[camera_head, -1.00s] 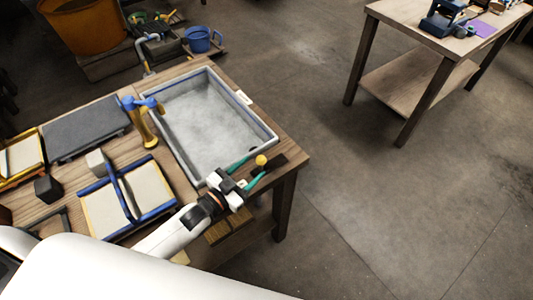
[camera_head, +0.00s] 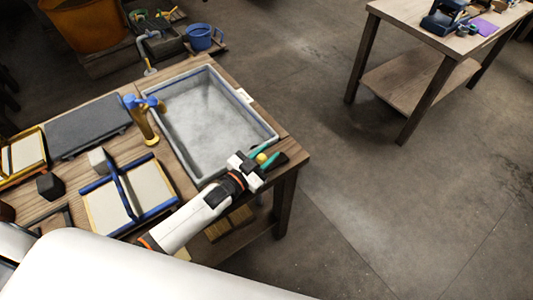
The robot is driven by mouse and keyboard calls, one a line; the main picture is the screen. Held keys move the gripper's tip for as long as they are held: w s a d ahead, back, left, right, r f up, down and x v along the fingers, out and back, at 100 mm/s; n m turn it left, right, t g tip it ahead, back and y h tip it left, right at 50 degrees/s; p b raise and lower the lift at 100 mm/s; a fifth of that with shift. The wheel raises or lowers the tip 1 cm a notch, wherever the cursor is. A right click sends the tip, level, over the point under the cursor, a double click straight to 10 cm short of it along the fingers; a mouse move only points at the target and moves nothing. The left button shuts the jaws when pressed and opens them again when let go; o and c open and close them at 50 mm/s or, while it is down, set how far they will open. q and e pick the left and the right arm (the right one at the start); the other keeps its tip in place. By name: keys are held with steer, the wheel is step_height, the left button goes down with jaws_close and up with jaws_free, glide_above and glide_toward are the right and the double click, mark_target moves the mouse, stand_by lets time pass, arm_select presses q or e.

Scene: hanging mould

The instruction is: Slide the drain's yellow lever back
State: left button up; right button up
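The drain's yellow lever (camera_head: 261,158) shows as a round yellow knob at the near right corner of the grey vat (camera_head: 190,165), on the table's edge. My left gripper (camera_head: 264,157) is at the lever, with its two green fingertips apart, one on each side of the knob. The fingers look open around it; whether they touch it I cannot tell. The lever's stem and most of its dark base are hidden by the gripper. My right gripper is not in view.
A blue-handled mould frame (camera_head: 155,192) lies left of my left arm. A second table (camera_head: 405,65) stands at the back right. The floor between is clear.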

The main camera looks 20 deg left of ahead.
arm_select(q)
jaws_close()
steer(key=x, duration=0.2)
steer(key=b+x, duration=0.1)
steer(key=x, duration=0.1)
steer(key=d+b+x, duration=0.1)
steer(key=x, duration=0.1)
steer(key=shift+s+d+f, duration=0.1)
steer(key=shift+s, duration=0.1)
steer(key=shift+r, duration=0.2)
steer(key=o, duration=0.7)
jaws_free()
steer(key=shift+o, duration=0.8)
steer(key=shift+w+d+f, duration=0.1)
steer(key=shift+w+d, duration=0.05)
